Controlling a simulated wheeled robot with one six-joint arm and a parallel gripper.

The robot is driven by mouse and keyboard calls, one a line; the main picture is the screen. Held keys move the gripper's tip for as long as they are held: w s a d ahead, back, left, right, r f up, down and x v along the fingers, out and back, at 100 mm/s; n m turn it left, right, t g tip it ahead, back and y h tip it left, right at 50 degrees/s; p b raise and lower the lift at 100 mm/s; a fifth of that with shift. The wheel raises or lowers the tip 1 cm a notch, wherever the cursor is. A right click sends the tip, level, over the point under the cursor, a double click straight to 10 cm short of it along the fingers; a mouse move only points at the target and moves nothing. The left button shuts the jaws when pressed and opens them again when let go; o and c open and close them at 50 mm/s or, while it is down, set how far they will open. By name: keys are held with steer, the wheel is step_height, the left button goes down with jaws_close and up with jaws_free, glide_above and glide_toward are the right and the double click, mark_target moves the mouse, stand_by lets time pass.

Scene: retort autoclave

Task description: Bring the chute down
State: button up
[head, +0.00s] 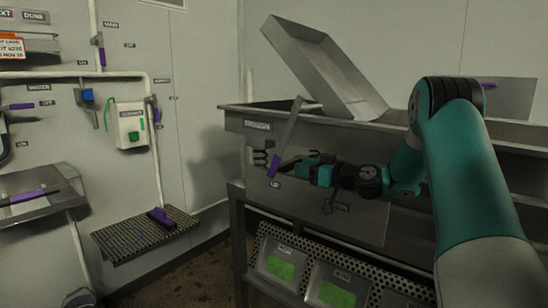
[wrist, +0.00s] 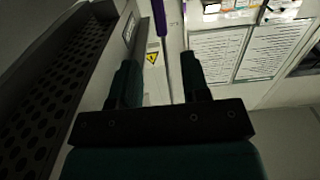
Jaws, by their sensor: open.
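The chute (head: 325,68) is a grey open trough, tilted up steeply over the left end of the metal bench. A flat grey lever (head: 288,130) hangs on the bench's front panel. Its purple grip (head: 272,168) is at the bottom, beside the "UP" label (head: 276,184). A "DOWN" label (head: 337,206) is farther right, partly behind my arm. My gripper (head: 291,163) is open, just right of the purple grip; contact cannot be told. In the wrist view my gripper's fingers (wrist: 160,72) are apart with nothing held, and a purple strip (wrist: 161,18) shows beyond them.
Bins with green contents (head: 281,267) sit below on a perforated shelf. Left are a grating shelf (head: 146,232) with a purple-handled item and a wall box (head: 131,125). A perforated panel (wrist: 45,110) runs close along the wrist view's left side.

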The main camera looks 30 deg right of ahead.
mark_target(274, 157)
steer(key=p+x, duration=0.3)
steer(key=x, duration=0.8)
steer(key=shift+w+a, duration=0.15)
steer(key=shift+w, duration=0.2)
jaws_close()
